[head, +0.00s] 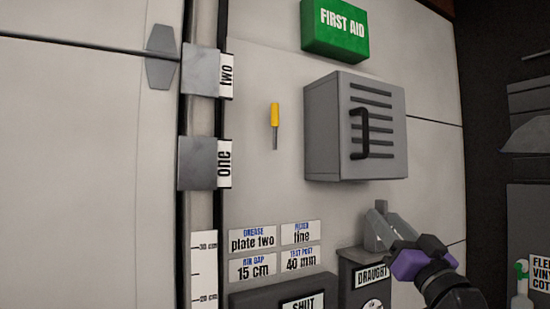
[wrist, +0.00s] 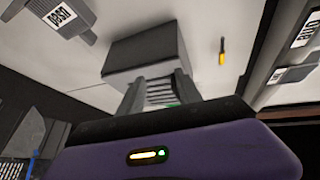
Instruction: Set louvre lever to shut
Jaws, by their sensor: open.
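A grey louvred box (head: 322,128) with dark slats and a black handle (head: 365,134) is on the pale wall in the head view. It also shows beyond my fingers in the wrist view (wrist: 142,50). A label reading SHUT (head: 303,304) is on a dark box at the bottom edge, cut off by the frame. No lever is clearly seen there. A box labelled DRAUGHT (head: 371,275) stands to its right, partly behind my gripper. My gripper (head: 381,226) is open, below the louvred box and close to the DRAUGHT box; I cannot tell whether it touches it. The wrist view shows nothing between the fingers (wrist: 160,88).
A yellow-handled tool (head: 275,116) is on the wall left of the louvred box. A green FIRST AID box (head: 335,28) is above. Grey blocks labelled two (head: 201,73) and one (head: 197,163) project at left. Small signs (head: 253,238) are below. The wall between is clear.

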